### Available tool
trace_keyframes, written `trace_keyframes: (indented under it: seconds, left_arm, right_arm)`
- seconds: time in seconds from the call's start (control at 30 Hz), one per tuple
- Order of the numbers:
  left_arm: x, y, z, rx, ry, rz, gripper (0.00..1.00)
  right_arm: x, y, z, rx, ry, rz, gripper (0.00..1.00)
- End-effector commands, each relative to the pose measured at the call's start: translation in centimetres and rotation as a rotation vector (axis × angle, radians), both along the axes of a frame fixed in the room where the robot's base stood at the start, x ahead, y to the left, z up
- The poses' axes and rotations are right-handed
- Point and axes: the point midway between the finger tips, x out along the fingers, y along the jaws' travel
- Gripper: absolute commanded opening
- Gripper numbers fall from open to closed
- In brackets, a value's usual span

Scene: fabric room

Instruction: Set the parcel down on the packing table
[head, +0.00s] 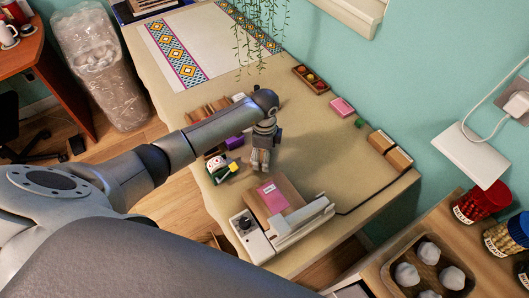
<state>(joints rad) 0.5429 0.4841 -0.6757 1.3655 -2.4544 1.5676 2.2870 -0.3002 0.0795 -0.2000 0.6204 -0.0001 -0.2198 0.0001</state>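A brown, flat parcel-like thing (288,190) with a pink label lies at the front of the beige-topped table (345,165), against a white sealer-like device (254,240). I cannot tell for certain that it is the parcel. My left gripper (261,167) points down over the table, just behind the brown thing in the head view. Its fingers are small and look close together; I cannot tell whether they are open or shut, and no held thing shows clearly. My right gripper is not in view.
A patterned cloth (180,45) covers the table's far end. A dark tray (311,79), a pink block (342,107) and brown boxes (390,150) line the wall side. Small toys (220,167) sit left of the gripper. A wooden surface (480,270) with jars is at lower right.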

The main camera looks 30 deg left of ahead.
Motion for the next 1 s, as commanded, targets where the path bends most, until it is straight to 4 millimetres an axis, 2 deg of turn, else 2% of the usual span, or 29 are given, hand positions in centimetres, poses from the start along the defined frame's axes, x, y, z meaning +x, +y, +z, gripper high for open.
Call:
trace_keyframes:
  seconds: [0.47,0.57,0.8,1.0]
  left_arm:
    - [0.0,0.0,0.6,0.0,-0.002,0.0,0.87]
    - [0.1,0.0,1.8,0.0,-0.004,0.001,0.87]
    - [0.2,0.1,6.9,0.001,-0.006,-0.001,0.87]
    - [0.1,0.0,10.5,0.0,-0.003,0.0,0.87]
  right_arm:
    - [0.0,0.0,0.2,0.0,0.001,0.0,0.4]
    - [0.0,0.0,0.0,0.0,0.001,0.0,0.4]
    - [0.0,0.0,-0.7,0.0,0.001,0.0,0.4]
    - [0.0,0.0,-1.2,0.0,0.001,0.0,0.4]
